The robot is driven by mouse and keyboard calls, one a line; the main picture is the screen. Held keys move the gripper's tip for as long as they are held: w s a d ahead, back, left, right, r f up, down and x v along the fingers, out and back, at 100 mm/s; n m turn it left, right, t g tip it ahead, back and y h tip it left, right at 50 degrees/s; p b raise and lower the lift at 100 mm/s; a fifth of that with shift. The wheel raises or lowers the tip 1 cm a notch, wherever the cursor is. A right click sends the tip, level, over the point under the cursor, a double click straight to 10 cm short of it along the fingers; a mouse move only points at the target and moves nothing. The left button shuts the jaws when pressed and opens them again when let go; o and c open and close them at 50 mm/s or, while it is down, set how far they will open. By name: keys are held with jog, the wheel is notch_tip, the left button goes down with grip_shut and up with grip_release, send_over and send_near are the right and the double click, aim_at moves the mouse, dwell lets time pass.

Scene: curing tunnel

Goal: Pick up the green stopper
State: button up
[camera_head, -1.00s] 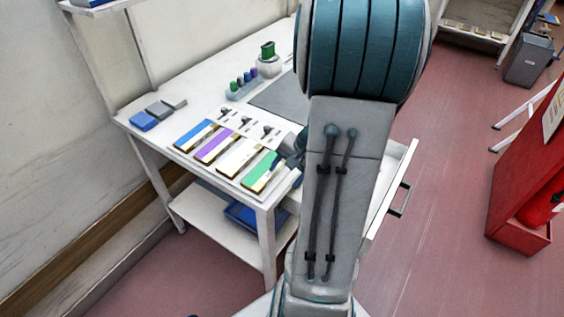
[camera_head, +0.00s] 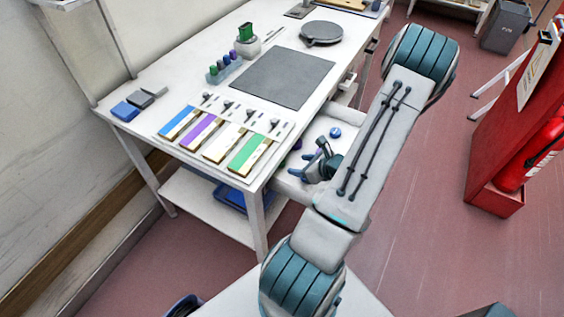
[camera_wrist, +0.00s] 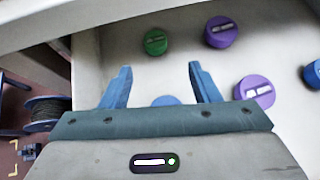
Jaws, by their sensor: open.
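The green stopper (camera_wrist: 155,41) lies in a white open drawer (camera_head: 352,119), near the drawer wall at the top of the wrist view. My gripper (camera_wrist: 160,68) is open and empty, with its two blue fingers pointing toward the green stopper and apart from it. In the head view my gripper (camera_head: 318,153) hangs over the drawer. I cannot make out the green stopper clearly there. Purple stoppers (camera_wrist: 221,32) (camera_wrist: 255,91) lie to its right. A blue stopper (camera_wrist: 166,101) shows partly between my fingers, and another (camera_wrist: 313,73) is cut off at the right edge.
The white table (camera_head: 165,95) carries a row of coloured panels (camera_head: 248,154), a rack of coloured cylinders (camera_head: 225,67), a grey mat (camera_head: 283,78) and a round grey plate (camera_head: 321,33). A red cabinet (camera_head: 497,150) stands at the right. Floor between is clear.

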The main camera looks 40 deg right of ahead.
aim_at(283, 162)
jog(key=shift+w+a, duration=0.35)
jog(key=shift+w+r+p+x, duration=0.15)
jog(key=shift+p+x, duration=0.25)
jog(key=shift+x, duration=1.4)
jog(key=shift+w+r+p+x, duration=0.15)
jog(key=shift+p+x, duration=0.2)
jog(key=shift+x, duration=1.45)
jog(key=shift+s, duration=0.1)
jog(key=c, duration=1.2)
jog(key=shift+o, duration=0.2)
jog(key=shift+r, duration=0.2)
